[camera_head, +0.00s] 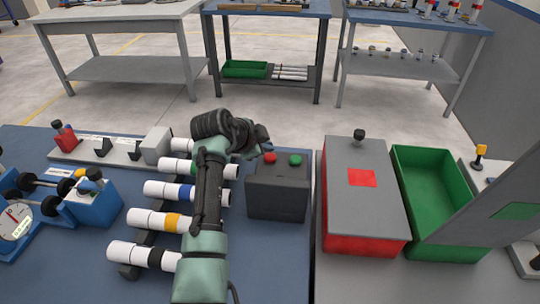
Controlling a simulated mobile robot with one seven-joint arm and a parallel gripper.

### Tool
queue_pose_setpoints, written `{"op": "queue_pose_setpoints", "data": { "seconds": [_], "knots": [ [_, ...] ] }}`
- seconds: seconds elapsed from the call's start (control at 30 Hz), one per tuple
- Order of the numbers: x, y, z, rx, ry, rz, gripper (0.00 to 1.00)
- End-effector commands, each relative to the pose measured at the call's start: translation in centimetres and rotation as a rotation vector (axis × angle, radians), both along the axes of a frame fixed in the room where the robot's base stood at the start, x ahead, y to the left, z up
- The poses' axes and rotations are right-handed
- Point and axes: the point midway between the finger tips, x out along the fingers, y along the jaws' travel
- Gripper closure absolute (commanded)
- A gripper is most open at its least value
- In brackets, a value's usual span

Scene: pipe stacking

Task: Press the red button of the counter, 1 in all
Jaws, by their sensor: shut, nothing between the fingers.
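The counter (278,196) is a dark grey box on the blue table, right of my arm. Its red button (270,157) is on the top at the left, and a green button (295,160) is beside it on the right. My gripper (268,146) is at the end of my arm, close to the red button at the box's far left edge. It is shut and empty. Its fingertips are small and dark here, and I cannot tell whether they touch the button.
Several white pipes with coloured bands, one with a yellow band (173,221), lie on a rack under and left of my arm. A grey-topped red box (345,220) and a green bin (425,165) stand to the right. Blue table (275,260) in front of the counter is clear.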

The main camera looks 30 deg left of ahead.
Motion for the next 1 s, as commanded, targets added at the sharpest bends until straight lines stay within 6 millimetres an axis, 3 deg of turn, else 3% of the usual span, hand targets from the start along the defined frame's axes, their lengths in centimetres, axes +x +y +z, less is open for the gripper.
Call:
{"op": "queue_pose_setpoints", "data": {
  "seconds": [1.0],
  "knots": [
    [0.0, -0.01, -0.96, 0.0, 0.0, 0.0, 1.0]
  ]
}}
